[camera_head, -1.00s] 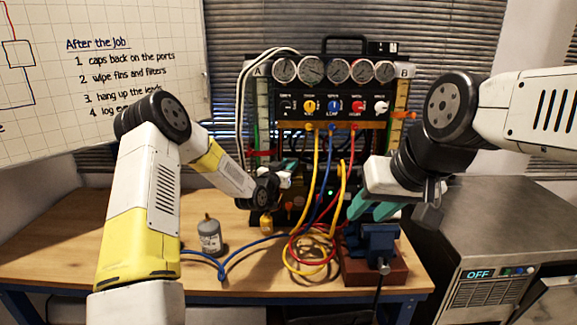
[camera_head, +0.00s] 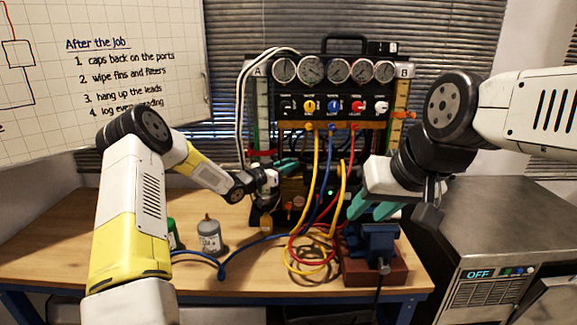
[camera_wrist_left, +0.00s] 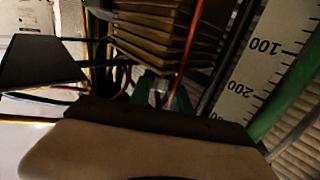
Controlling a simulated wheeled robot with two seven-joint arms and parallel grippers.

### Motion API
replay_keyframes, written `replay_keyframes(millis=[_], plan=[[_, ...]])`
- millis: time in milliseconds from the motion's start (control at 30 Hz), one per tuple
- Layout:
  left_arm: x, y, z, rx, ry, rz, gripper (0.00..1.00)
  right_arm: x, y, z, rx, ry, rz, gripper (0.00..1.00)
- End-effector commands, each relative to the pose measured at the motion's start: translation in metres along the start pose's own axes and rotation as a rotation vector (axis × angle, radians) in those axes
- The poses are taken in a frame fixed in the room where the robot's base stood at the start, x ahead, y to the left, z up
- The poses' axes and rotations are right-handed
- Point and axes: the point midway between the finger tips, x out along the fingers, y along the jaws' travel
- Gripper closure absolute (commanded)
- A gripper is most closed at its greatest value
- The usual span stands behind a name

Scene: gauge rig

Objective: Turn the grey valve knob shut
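The gauge rig (camera_head: 300,88) stands at the back of the bench, with a row of dials over a row of small knobs. The leftmost knob (camera_head: 287,106) looks dark or grey; I cannot tell for sure that it is the grey valve knob. My left gripper (camera_head: 288,164) has teal fingers and is at the rig's lower left, below that knob and apart from it. Its opening is too small to tell, and the left wrist view is dark there. My right gripper (camera_head: 372,209) is at the blue vise, its teal fingers apart with nothing visible between them.
A blue vise (camera_head: 377,240) on a red-brown block is at the bench's right. Yellow, blue and red hoses (camera_head: 312,255) hang before the rig. A grey canister (camera_head: 209,237) and a green bottle (camera_head: 174,236) stand left. A measuring scale (camera_wrist_left: 262,55) is close to the left wrist.

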Motion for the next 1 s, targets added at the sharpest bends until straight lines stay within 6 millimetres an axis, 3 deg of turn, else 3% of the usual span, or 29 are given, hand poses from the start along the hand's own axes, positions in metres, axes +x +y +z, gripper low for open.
replay_keyframes(millis=[33,100,467,800,1000], plan=[[0.000,0.000,-0.001,0.001,0.002,0.000,0.69,0.000,0.000,0.000,0.000,0.000,0.000,0.64],[0.000,0.000,-0.001,0.001,0.002,0.000,0.55,0.000,0.000,0.000,0.000,0.000,0.000,0.64],[-0.003,0.000,0.000,0.000,0.000,-0.001,0.55,0.000,0.000,0.000,0.000,0.000,0.000,0.64],[-0.056,-0.001,0.000,-0.001,-0.001,-0.003,0.55,0.000,0.000,0.000,0.000,0.000,0.000,0.64],[-0.075,0.000,0.000,0.001,0.000,-0.001,0.55,0.000,0.000,0.000,0.000,0.000,0.000,0.64]])
